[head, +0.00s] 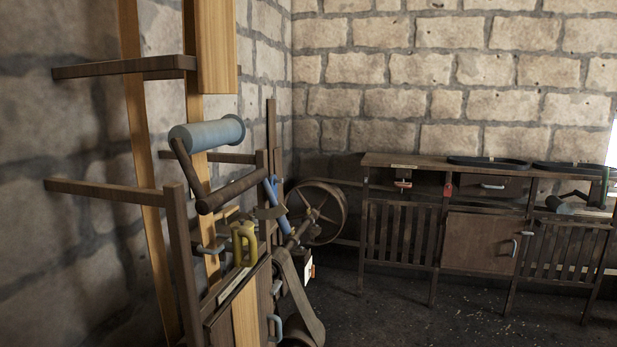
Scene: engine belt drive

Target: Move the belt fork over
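The belt drive stands at the left in the head view. A tan belt (152,215) runs up along the wall, and a wider tan strip (216,45) runs up beside it. A yellow handle (243,244) stands upright low on the wooden frame, near the wider strip. A blue lever (275,194) leans just right of it. I cannot tell for sure which part is the belt fork; no prongs show clearly around a belt. Neither of my grippers is in view.
A blue roller (207,134) and wooden bars (123,67) stick out from the frame. A spoked wheel (317,212) stands behind it. A workbench (410,162) lines the back wall, with dark rings (488,162) on top. The floor (400,315) before it is clear.

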